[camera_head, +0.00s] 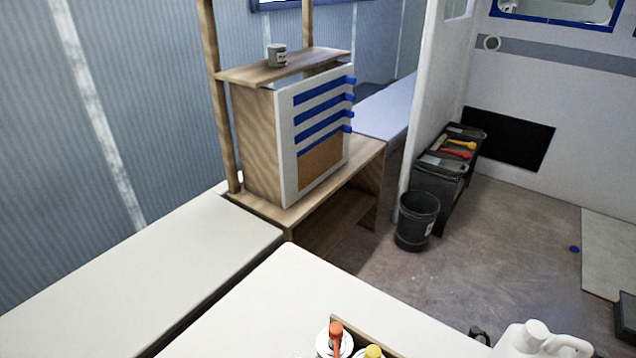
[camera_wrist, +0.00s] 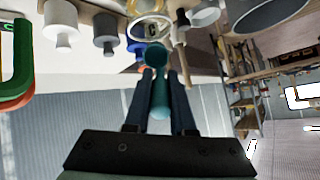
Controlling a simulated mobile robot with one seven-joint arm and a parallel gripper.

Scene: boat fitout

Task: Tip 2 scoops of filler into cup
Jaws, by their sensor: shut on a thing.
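My gripper (camera_wrist: 161,76) shows in the wrist view with its two dark fingers shut on a teal handled thing, which looks like the scoop (camera_wrist: 160,100). Its rounded end (camera_wrist: 155,55) shows at the fingertips. I cannot tell whether it holds filler. The gripper does not show in the head view. A small grey tin or cup (camera_head: 277,56) with a label stands on the wooden shelf in the head view. I cannot tell whether it is the task's cup. I cannot make out the filler for certain.
A black bucket (camera_head: 417,220) stands on the floor by a tool box (camera_head: 447,170).

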